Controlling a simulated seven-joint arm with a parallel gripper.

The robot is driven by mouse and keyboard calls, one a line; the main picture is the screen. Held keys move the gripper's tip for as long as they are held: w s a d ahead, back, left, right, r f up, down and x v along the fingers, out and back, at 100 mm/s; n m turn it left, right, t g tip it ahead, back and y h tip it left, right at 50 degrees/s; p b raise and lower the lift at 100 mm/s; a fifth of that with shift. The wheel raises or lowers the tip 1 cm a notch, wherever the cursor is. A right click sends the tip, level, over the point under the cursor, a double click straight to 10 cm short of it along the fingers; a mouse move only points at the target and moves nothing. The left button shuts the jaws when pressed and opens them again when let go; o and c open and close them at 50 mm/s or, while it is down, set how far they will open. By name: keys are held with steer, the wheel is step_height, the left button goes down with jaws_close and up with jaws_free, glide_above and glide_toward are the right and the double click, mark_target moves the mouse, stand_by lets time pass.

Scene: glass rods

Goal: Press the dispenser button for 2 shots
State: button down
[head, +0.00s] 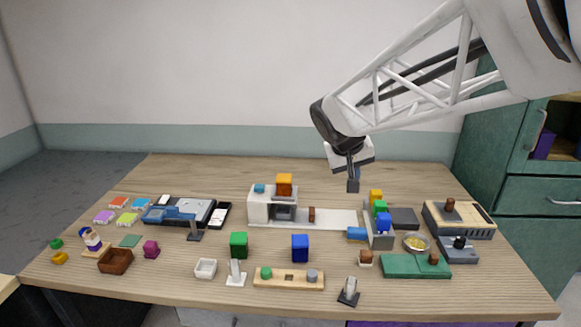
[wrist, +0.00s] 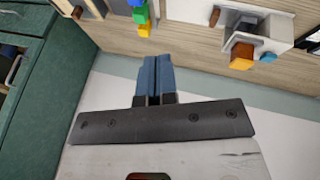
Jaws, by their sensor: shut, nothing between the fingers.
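The likely dispenser is a white machine (head: 262,207) left of the table's middle, with a dark recess in front. An orange block (head: 285,183) and a small light-blue piece (head: 259,188) sit on its top; I cannot tell for sure which is the button. In the wrist view the machine (wrist: 268,28) appears upside down at upper right, with the orange block (wrist: 242,56) and light-blue piece (wrist: 268,57). My gripper (head: 353,187) is shut and empty, pointing down above the table, right of the machine and apart from it. Its blue-grey fingers (wrist: 157,60) touch each other.
A white strip (head: 335,217) with a brown block (head: 311,214) runs right from the machine. A grey stand with yellow, green and blue blocks (head: 379,208) is below right of my gripper. Green and blue cubes (head: 300,248) stand in front. The table's back is clear.

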steer(key=w+a+f+n+t, duration=0.2)
steer(key=w+a+f, duration=0.1)
steer(key=w+a, duration=1.1)
steer(key=n+t, duration=0.1)
steer(key=t, duration=0.1)
glide_above(258, 186)
step_height(258, 186, down, 6)
steer(key=shift+a+r, duration=0.1)
steer(key=shift+r, duration=0.15)
steer(key=shift+f, duration=0.1)
steer(key=shift+f, duration=4.3)
